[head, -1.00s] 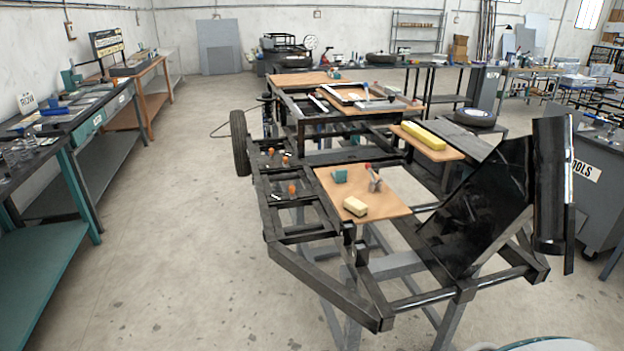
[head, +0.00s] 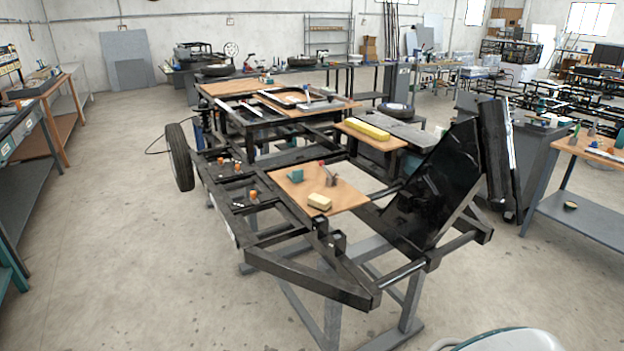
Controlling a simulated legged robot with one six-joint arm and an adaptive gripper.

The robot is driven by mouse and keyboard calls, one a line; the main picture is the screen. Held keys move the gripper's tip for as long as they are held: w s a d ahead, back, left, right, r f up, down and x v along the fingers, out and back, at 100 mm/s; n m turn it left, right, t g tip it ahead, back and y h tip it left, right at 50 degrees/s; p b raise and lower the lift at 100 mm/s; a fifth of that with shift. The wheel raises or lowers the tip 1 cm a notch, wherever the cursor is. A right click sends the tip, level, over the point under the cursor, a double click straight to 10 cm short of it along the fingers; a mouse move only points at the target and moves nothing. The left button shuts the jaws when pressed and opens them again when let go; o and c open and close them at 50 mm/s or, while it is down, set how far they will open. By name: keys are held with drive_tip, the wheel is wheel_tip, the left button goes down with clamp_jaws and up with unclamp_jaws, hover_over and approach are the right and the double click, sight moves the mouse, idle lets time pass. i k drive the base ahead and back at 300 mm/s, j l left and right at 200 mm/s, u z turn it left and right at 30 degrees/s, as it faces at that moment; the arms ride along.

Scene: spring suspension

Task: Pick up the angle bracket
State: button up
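I cannot make out the angle bracket for certain. A small teal piece (head: 296,176) stands on a brown board (head: 343,193) on the black metal frame, in the middle of the head view. A small grey upright piece (head: 330,179) with a red part stands to its right. Either piece is too small to identify surely. A pale yellow block (head: 320,201) lies near the board's front edge. My gripper is not in view.
The black frame (head: 300,283) rests on grey stands, with a wheel (head: 179,157) at its left. A tilted black panel (head: 436,185) rises at its right. A longer yellow block (head: 367,130) lies on another board. Concrete floor (head: 110,240) is clear at left.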

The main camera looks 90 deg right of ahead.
sight(296, 177)
drive_tip(key=i+l+z, duration=0.2)
drive_tip(key=z, duration=0.25)
drive_tip(key=i+z, duration=0.3)
drive_tip(key=z, duration=0.15)
drive_tip(key=i+z, duration=0.3)
drive_tip(key=z, duration=0.15)
drive_tip(key=i+l+z, duration=0.1)
drive_tip(key=i+z, duration=0.3)
drive_tip(key=i, duration=0.3)
drive_tip(key=i+j+z, duration=0.1)
drive_tip(key=i+z, duration=0.35)
drive_tip(key=i, duration=0.25)
drive_tip(key=i+z, duration=0.3)
drive_tip(key=z, duration=0.2)
drive_tip(key=i+j+z, duration=0.1)
drive_tip(key=i+z, duration=0.15)
drive_tip(key=z, duration=0.2)
drive_tip(key=i+j+z, duration=0.15)
drive_tip(key=z, duration=0.35)
drive_tip(key=i+l+z, duration=0.1)
drive_tip(key=i+z, duration=0.5)
drive_tip(key=z, duration=0.15)
drive_tip(key=i+j+z, duration=0.1)
drive_tip(key=i+z, duration=0.25)
drive_tip(key=k, duration=0.05)
